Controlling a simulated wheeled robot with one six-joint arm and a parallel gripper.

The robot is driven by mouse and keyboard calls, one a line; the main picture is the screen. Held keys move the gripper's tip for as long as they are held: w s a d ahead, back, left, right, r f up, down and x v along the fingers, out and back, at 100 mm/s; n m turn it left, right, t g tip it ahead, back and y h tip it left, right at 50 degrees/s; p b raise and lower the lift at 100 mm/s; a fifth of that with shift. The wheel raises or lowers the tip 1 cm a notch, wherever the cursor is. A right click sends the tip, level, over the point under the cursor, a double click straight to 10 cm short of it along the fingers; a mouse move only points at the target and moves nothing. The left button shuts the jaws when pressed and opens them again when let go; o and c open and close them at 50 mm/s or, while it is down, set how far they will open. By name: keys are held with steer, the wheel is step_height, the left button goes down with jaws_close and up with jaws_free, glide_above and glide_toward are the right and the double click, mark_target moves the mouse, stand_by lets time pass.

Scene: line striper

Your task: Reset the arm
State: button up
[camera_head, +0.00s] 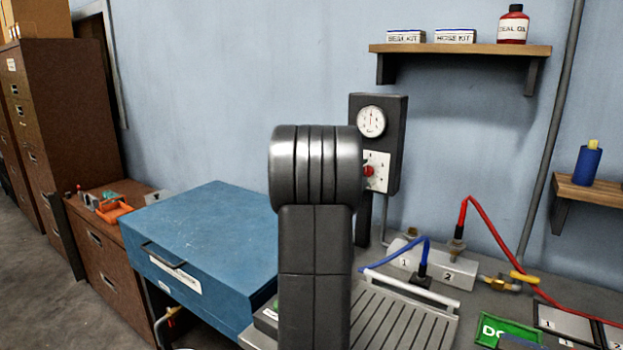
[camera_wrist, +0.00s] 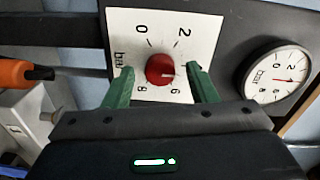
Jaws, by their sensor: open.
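My gripper (camera_wrist: 160,74) shows in the wrist view with its two green fingers apart. They stand on either side of a red knob (camera_wrist: 159,69) on a white dial plate marked in bar. I cannot tell whether either finger touches the knob. A pale mark on the knob points right, and the right finger covers part of the scale. In the head view the red knob (camera_head: 368,171) shows at the edge of my grey arm (camera_head: 314,240), which stands upright in mid-picture. The gripper itself is hidden there.
The black panel (camera_head: 396,115) carries a round gauge (camera_head: 370,121). A blue case (camera_head: 205,235) stands left. Right are a grey manifold (camera_head: 450,268) with blue and red hoses, and a grated tray (camera_head: 400,318). A wall shelf (camera_head: 460,49) hangs above. An orange-handled thing (camera_wrist: 22,73) lies near the left finger.

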steer(key=shift+w+d, duration=0.2)
stand_by(0.3)
